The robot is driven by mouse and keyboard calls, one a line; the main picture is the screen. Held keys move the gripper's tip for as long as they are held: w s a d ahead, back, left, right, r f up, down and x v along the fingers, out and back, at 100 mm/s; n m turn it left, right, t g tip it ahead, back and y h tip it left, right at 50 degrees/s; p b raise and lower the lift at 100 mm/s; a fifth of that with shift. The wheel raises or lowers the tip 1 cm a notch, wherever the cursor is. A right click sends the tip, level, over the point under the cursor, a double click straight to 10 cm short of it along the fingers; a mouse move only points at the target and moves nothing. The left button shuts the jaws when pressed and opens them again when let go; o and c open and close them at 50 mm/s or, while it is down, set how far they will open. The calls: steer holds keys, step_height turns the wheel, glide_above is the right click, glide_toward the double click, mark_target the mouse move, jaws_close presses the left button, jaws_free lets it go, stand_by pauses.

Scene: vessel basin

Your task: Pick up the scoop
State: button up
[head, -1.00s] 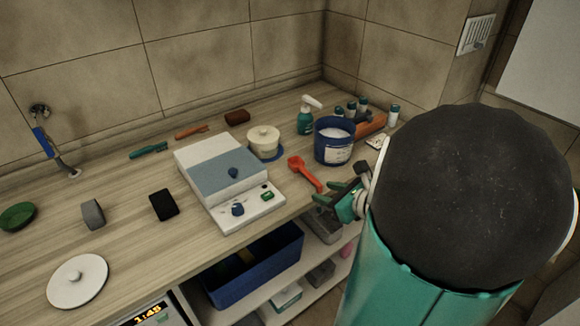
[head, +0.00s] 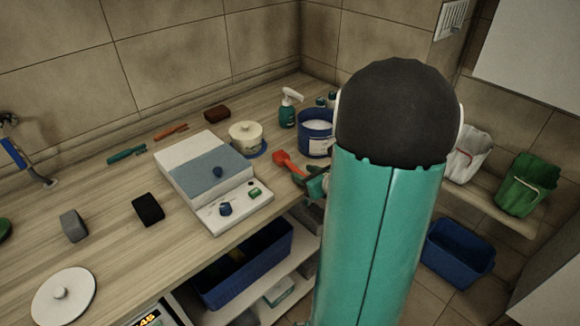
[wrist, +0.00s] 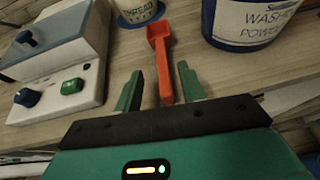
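The red-orange scoop (head: 287,161) lies on the wooden counter between the white-and-blue device and the washing powder tub. In the wrist view the scoop (wrist: 161,60) points away from me, its bowl at the far end and its handle toward me. My gripper (wrist: 158,85) is open, with one green finger on each side of the handle's near end. Visible gaps separate both fingers from the handle. In the head view my gripper (head: 308,182) is at the counter's front edge beside the scoop, partly hidden by my arm.
The blue washing powder tub (wrist: 250,22) stands close on the right. The white-and-blue device (head: 212,175) stands on the left. A lidded pot (head: 246,136) and a spray bottle (head: 289,108) are behind. A blue bin (head: 245,265) sits on the shelf below.

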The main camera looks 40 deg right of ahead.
mark_target(294, 167)
steer(key=x, duration=0.5)
steer(key=shift+d+f, duration=0.15)
steer(key=shift+f, duration=0.05)
jaws_close()
steer(key=shift+r, duration=0.1)
steer(key=shift+r, duration=0.45)
step_height(294, 167, up, 3)
steer(key=shift+f, duration=0.15)
steer(key=s+r, duration=0.2)
steer(key=s+a+r, duration=0.1)
steer(key=s+r, duration=0.1)
steer(key=r, duration=0.1)
steer(key=shift+s, duration=0.15)
steer(key=a+v, duration=0.1)
steer(key=v, duration=0.9)
steer(key=shift+r, duration=0.25)
